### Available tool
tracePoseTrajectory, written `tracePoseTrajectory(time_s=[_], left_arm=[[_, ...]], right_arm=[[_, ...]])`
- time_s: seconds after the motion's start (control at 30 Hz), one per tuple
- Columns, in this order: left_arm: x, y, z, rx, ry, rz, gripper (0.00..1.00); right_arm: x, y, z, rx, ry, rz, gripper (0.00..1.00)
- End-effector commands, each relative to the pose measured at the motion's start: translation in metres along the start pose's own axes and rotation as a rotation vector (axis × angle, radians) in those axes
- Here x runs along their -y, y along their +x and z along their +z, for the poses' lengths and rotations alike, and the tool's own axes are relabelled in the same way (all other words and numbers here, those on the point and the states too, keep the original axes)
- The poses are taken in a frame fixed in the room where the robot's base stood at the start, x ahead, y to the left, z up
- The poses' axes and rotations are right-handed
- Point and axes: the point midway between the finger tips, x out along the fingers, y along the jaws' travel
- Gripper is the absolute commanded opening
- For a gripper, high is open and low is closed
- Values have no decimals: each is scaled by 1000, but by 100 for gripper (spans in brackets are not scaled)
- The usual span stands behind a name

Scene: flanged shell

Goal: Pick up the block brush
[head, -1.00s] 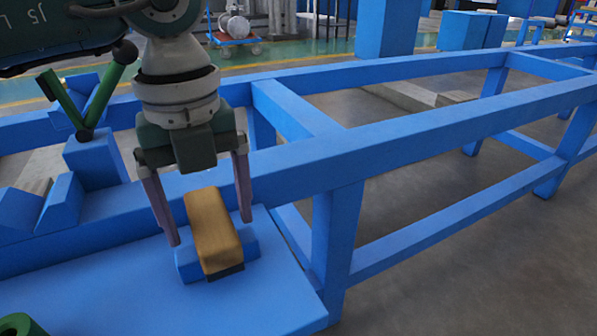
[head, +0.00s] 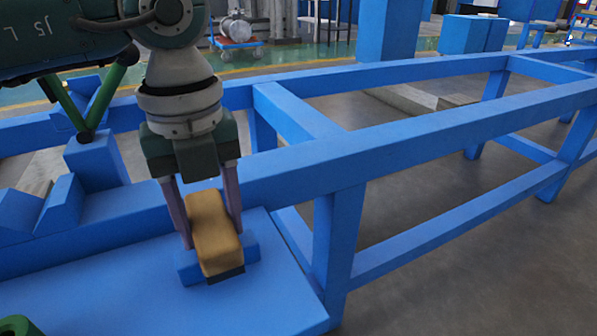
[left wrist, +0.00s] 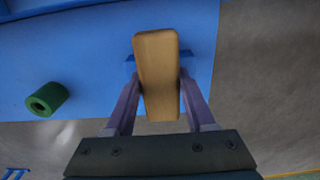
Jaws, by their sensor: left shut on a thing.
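The block brush (head: 214,237) has a tan wooden body with a dark underside. It rests on a small blue cradle (head: 250,248) on the blue table. My left gripper (head: 213,238) reaches down from above, its two purple-grey fingers on either side of the wooden body and shut on it. In the left wrist view the brush (left wrist: 157,70) lies lengthwise between the fingertips of the left gripper (left wrist: 158,84). The dark underside is mostly hidden there. My right gripper is in neither view.
The blue table top (head: 120,290) is mostly bare around the cradle. A green hollow cylinder (left wrist: 47,99) lies to the left. Blue V-shaped blocks (head: 58,205) stand at the left, and a blue frame rail (head: 400,135) runs behind and to the right.

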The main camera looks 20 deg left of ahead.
Motion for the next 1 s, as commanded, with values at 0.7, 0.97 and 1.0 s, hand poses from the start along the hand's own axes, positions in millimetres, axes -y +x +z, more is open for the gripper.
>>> tracePoseTrajectory(time_s=[0.7, 0.97, 1.0], left_arm=[[1, -34, 0, 2, 1, -3, 0], [1, -102, 1, 4, 1, -5, 0], [1, -114, 1, 3, 0, -6, 0]], right_arm=[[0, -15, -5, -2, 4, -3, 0], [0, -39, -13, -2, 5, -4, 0], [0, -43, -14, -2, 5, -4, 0]])
